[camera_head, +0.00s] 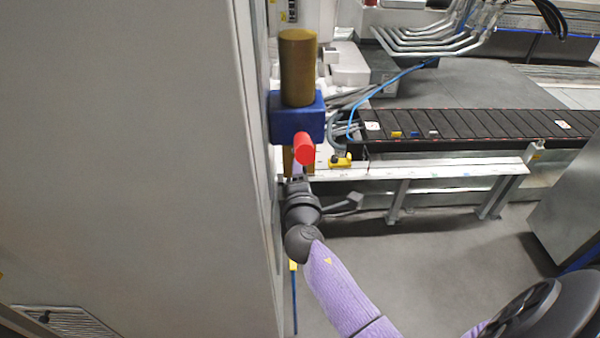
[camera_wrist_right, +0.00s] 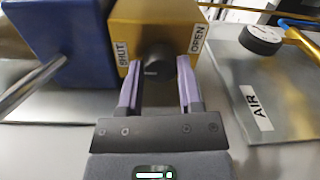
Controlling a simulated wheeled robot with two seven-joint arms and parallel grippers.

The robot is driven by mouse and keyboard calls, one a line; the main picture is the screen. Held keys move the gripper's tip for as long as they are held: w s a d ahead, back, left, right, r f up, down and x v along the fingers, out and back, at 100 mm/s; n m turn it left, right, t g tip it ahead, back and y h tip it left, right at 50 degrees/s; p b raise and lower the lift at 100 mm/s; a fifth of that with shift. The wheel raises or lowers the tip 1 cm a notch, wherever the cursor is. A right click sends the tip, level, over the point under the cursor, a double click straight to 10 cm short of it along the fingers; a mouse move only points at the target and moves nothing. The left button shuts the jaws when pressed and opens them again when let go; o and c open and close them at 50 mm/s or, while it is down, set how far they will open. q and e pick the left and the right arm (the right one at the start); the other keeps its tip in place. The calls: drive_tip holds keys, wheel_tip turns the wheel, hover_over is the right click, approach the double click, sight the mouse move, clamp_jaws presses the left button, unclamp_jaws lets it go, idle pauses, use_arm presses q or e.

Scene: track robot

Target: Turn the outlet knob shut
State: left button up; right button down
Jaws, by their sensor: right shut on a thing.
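The outlet knob (camera_wrist_right: 157,64) is black and round and sits on the face of a brass-coloured block (camera_wrist_right: 165,22). A SHUT label (camera_wrist_right: 123,53) is left of it and an OPEN label (camera_wrist_right: 197,39) right of it. Which way the knob points is too dark to tell. My right gripper (camera_wrist_right: 160,80) has its two purple fingers on either side of the knob, shut on it. In the head view my right gripper (camera_head: 297,172) is under the red cylinder (camera_head: 305,148), and the knob is hidden there. My left gripper is not in view.
A blue block (camera_head: 297,117) with a brass cylinder (camera_head: 298,68) on top adjoins the grey cabinet wall (camera_head: 140,160). In the wrist view a gauge (camera_wrist_right: 262,39) and a plate marked AIR (camera_wrist_right: 256,108) are at right. A conveyor (camera_head: 470,124) stands behind; open floor lies at right.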

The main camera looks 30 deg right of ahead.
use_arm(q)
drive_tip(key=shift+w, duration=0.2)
use_arm(e)
drive_tip(key=shift+c, duration=1.3)
unclamp_jaws()
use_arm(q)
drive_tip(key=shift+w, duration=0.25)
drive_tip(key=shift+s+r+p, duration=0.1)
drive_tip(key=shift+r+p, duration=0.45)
use_arm(e)
drive_tip(key=v, duration=1)
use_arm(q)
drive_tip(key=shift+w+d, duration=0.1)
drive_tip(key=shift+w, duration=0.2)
use_arm(e)
drive_tip(key=shift+w, duration=0.1)
